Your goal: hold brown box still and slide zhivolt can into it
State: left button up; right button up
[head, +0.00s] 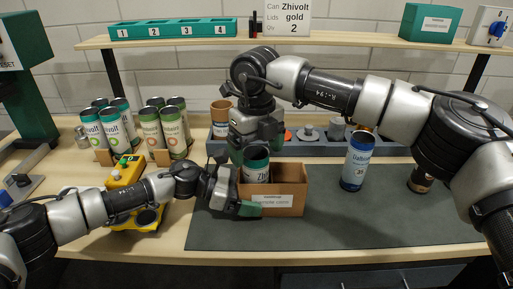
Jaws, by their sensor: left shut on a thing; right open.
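The brown box (290,205) sits on the dark mat, open at the top, with a white label on its front. My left gripper (236,188) is shut on the box at its left side; one green fingertip shows at its front left corner. A Zhivolt can (256,172), teal and white with a dark lid, stands upright at the left end of the box; the box's front wall hides its lower part. My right gripper (257,148) is open, just above and behind this can; I cannot tell whether it touches it.
A blue-labelled can (357,162) stands right of the box. A grey-blue rack (310,148) lies behind. More Zhivolt cans (112,128) and green-labelled cans (172,131) stand at left, behind a yellow device (125,172).

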notch_tip(320, 180, up, 12)
dwell(0.4)
dwell(0.3)
pick_arm(q)
jog(key=o, duration=0.6)
pick_arm(e)
jog(key=shift+f, duration=0.1)
pick_arm(q)
jog(key=shift+a, duration=0.1)
